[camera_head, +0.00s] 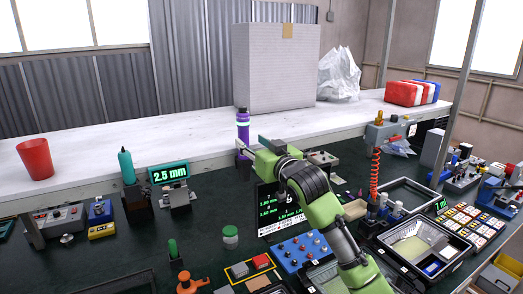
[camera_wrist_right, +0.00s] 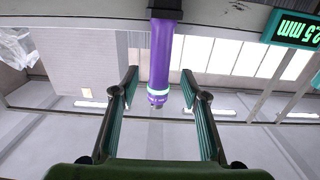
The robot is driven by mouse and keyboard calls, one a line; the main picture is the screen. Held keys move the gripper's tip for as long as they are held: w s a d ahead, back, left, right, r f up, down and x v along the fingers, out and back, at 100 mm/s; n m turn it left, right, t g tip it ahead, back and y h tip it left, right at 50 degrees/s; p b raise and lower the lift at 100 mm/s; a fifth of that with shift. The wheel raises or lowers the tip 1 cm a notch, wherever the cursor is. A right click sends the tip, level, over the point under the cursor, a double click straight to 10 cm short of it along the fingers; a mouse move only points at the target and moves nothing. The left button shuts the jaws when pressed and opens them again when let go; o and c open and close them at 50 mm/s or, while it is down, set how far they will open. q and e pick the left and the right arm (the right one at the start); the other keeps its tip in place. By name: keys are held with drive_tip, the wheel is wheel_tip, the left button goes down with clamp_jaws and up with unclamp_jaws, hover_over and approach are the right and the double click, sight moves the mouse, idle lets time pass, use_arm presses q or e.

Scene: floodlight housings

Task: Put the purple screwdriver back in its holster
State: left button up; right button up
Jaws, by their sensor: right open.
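The purple screwdriver (camera_head: 243,130) stands upright at the far side of the dark bench, with a pale ring and a dark top. In the right wrist view, which is upside down, its purple handle (camera_wrist_right: 161,55) shows between the two fingers, with a dark collar at the picture's top edge. My right gripper (camera_head: 247,150) is at the screwdriver, its fingers (camera_wrist_right: 160,85) apart with gaps on both sides of the handle. The gripper hides the screwdriver's lower part in the head view. I cannot make out its holster there. My left gripper is out of view.
A teal screwdriver (camera_head: 126,167) stands in a dark holder beside a "2.5 mm" display (camera_head: 169,174). A green-lidded jar (camera_head: 230,236), a blue button panel (camera_head: 303,253) and trays (camera_head: 416,229) crowd the bench. A white shelf with a large box (camera_head: 275,70) lies behind.

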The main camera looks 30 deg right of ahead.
drive_tip(key=s, duration=0.5)
drive_tip(key=shift+s+a, duration=0.2)
drive_tip(key=shift+s, duration=0.2)
